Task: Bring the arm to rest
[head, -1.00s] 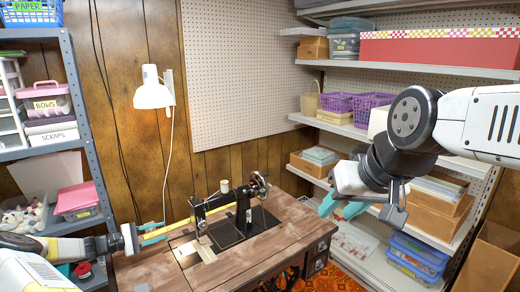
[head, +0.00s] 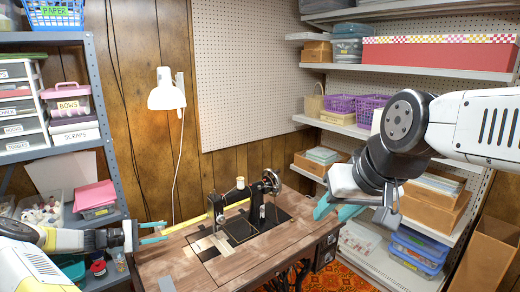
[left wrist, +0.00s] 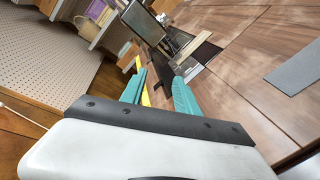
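My left gripper (head: 153,232) is over the left end of the wooden sewing table (head: 170,264). Its two teal fingers are parted and empty, and they show in the left wrist view (left wrist: 158,92) with a gap between them. My right gripper (head: 337,211) hangs at the right, in front of the wall shelves; its teal fingers look parted with nothing between them. A black treadle sewing machine (head: 215,205) stands on the table.
A grey shelf unit (head: 97,120) with bins stands close at the left, with red and dark spools (head: 98,268) below. White shelves (head: 440,73) with boxes and baskets line the right. A white lamp (head: 166,96) is on the back wall. A grey piece (head: 167,284) lies at the table's front.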

